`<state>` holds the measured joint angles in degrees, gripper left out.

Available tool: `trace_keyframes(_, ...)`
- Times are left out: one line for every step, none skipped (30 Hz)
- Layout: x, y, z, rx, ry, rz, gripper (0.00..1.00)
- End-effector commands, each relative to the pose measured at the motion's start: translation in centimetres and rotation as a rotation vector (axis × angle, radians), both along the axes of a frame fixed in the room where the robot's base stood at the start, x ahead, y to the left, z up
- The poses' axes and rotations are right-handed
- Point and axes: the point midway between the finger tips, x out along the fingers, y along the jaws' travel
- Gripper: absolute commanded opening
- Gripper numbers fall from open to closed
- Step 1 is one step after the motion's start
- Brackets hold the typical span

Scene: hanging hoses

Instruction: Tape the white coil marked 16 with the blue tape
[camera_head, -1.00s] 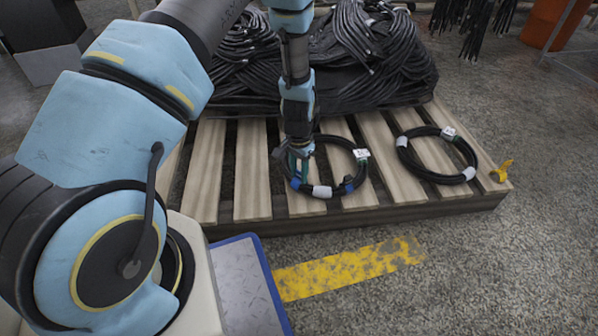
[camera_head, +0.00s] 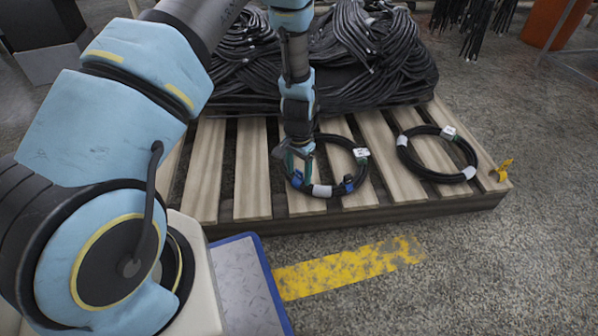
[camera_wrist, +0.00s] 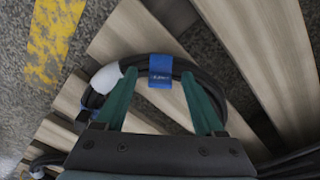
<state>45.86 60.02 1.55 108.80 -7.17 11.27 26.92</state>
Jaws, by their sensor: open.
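A black hose coil (camera_head: 368,172) with a white band (camera_head: 321,191) and a white tag (camera_head: 361,153) lies on the pallet; the tag's number is too small to read. Blue tape is wrapped on it at the front right (camera_head: 348,184) and at the left front (camera_head: 297,180). My gripper (camera_head: 298,173) is over the coil's left front, pointing down. In the wrist view my gripper (camera_wrist: 160,78) is open, its green fingers apart on either side of a blue tape band (camera_wrist: 160,71) on the hose. The white band (camera_wrist: 105,78) is beside the left finger.
A second black coil (camera_head: 404,158) with white bands and a white tag (camera_head: 448,133) lies to the right on the slatted pallet (camera_head: 252,175). A large pile of black hoses (camera_head: 370,60) is behind. A small yellow object (camera_head: 503,170) is at the pallet's right corner.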

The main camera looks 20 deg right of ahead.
Motion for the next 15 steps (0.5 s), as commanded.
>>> trace_keyframes(0.0, 0.0, 0.8, -0.001, 0.000, 0.000, 0.70)
trace_keyframes(0.0, 0.0, 1.2, -0.001, 0.000, 0.000, 0.70)
trace_keyframes(0.0, 0.0, 1.9, -0.001, -0.002, 0.000, 0.70)
trace_keyframes(0.1, -0.1, 2.5, -0.002, -0.002, 0.000, 0.70)
trace_keyframes(0.1, -0.1, 3.2, -0.003, -0.004, 0.000, 0.70)
trace_keyframes(0.1, -0.1, 4.0, -0.003, -0.003, -0.001, 0.70)
trace_keyframes(0.1, -0.1, 4.7, -0.003, -0.003, -0.001, 0.70)
trace_keyframes(0.1, -0.1, 5.3, -0.002, -0.002, -0.001, 0.70)
trace_keyframes(0.0, 0.0, 6.1, -0.001, -0.002, -0.001, 0.70)
trace_keyframes(0.1, 0.0, 6.6, -0.002, -0.002, 0.000, 0.70)
trace_keyframes(0.1, -0.1, 7.2, -0.002, -0.002, 0.000, 0.70)
trace_keyframes(0.1, -0.1, 7.9, -0.002, -0.002, 0.000, 0.70)
trace_keyframes(0.0, 0.0, 8.3, -0.001, -0.002, 0.000, 0.70)
trace_keyframes(0.0, 0.0, 8.8, -0.001, -0.002, 0.000, 0.70)
trace_keyframes(0.1, 0.0, 9.2, -0.001, -0.002, 0.000, 0.70)
